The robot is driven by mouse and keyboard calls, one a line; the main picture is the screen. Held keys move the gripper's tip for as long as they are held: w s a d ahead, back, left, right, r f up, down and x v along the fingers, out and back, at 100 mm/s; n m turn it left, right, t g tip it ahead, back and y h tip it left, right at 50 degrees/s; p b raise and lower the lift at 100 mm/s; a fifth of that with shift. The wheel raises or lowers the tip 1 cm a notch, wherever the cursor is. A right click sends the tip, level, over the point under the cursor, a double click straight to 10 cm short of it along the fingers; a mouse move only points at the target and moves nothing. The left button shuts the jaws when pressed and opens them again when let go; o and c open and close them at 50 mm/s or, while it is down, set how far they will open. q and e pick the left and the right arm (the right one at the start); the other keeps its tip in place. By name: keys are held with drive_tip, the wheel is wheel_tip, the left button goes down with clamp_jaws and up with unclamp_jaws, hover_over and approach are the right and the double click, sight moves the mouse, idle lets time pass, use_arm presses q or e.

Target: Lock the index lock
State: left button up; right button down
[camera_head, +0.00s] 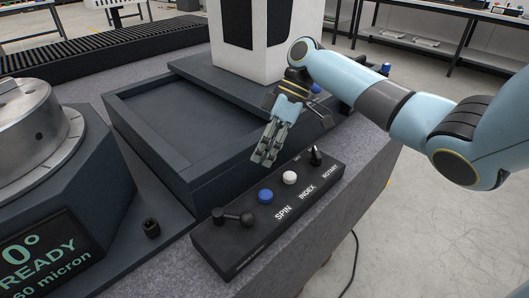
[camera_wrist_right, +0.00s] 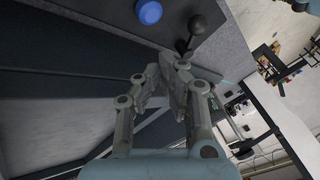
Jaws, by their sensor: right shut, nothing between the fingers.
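A dark control panel (camera_head: 240,250) lies along the front of the granite bed. My right gripper (camera_head: 263,158) is shut and empty, pointing down over the tray edge behind the panel, apart from the controls. In the right wrist view its fingertips (camera_wrist_right: 160,70) are together, with the blue button (camera_wrist_right: 148,12) and a black ball knob (camera_wrist_right: 197,25) beyond.
A round metal rotary table (camera_head: 35,130) stands at left above a display (camera_head: 45,255) showing 0°, READY and 60 micron. A shallow dark tray (camera_head: 165,125) lies behind the panel. A white machine column (camera_head: 275,40) stands behind it.

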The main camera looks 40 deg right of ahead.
hover_over(250, 197)
drive_tip(key=f, duration=0.5)
drive_tip(key=shift+s+d, duration=0.15)
drive_tip(key=shift+d, duration=0.25)
drive_tip(key=shift+s+a+f+p, duration=0.2)
drive_tip(key=shift+s+a+f, duration=0.1)
drive_tip(key=shift+s+a, duration=0.45)
drive_tip(key=shift+s+a+f+p, duration=0.15)
drive_tip(key=shift+s+a+f, duration=0.15)
drive_tip(key=shift+s+a, duration=0.4)
drive_tip(key=shift+w+a, duration=0.15)
drive_tip(key=shift+s+m+p, duration=0.25)
drive_tip(key=shift+m+p, duration=0.15)
drive_tip(key=shift+p, duration=0.15)
drive_tip(key=shift+s+a+t+p, duration=0.1)
drive_tip(key=shift+t+p, duration=0.2)
